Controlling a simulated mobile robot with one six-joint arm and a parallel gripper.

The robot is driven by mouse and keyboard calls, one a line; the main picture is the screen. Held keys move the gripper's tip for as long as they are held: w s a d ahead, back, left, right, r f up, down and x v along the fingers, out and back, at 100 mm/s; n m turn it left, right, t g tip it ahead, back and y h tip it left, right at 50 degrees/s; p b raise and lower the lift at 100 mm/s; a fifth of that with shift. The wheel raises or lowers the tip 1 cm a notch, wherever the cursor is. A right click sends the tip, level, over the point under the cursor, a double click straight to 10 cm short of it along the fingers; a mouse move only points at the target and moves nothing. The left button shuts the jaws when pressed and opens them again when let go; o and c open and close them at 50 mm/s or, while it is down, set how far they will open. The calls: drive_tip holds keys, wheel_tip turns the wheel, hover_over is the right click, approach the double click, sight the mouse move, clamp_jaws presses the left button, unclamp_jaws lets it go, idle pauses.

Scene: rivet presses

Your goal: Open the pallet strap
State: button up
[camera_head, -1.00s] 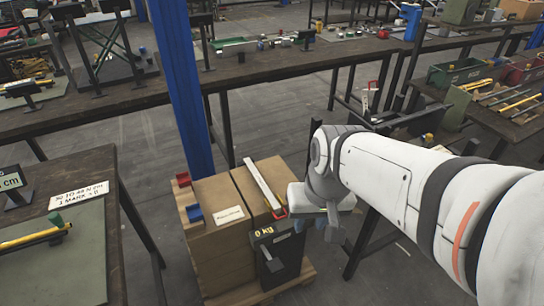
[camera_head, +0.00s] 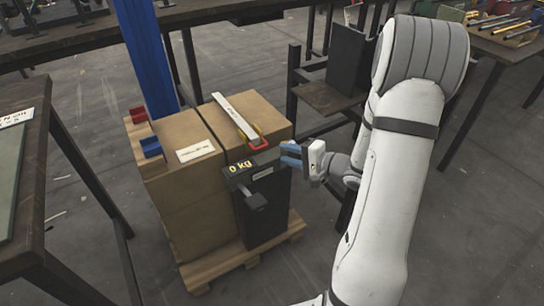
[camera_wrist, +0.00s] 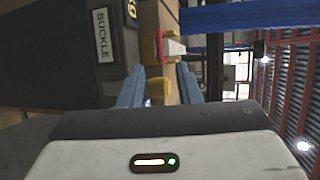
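The pallet strap (camera_head: 232,117) is a white band over the top of the stacked cartons. At its near end is a red buckle handle (camera_head: 258,142) with yellow beside it, lying at the cartons' front top edge. It also shows as a red and yellow piece in the wrist view (camera_wrist: 160,46), ahead of my fingers. My gripper (camera_head: 284,154) is just right of the buckle, apart from it. In the wrist view its two blue fingers stand apart with nothing gripped between them (camera_wrist: 160,82).
The wrist view shows a "BUCKLE" label (camera_wrist: 103,36). A blue post (camera_head: 145,55) rises behind. Dark tables stand left and right.

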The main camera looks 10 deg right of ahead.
drive_tip(key=b+x, duration=0.1)
drive_tip(key=x, duration=0.6)
drive_tip(key=shift+w+a+f, duration=0.1)
drive_tip(key=shift+w, duration=0.25)
drive_tip(key=shift+c, duration=0.2)
clamp_jaws()
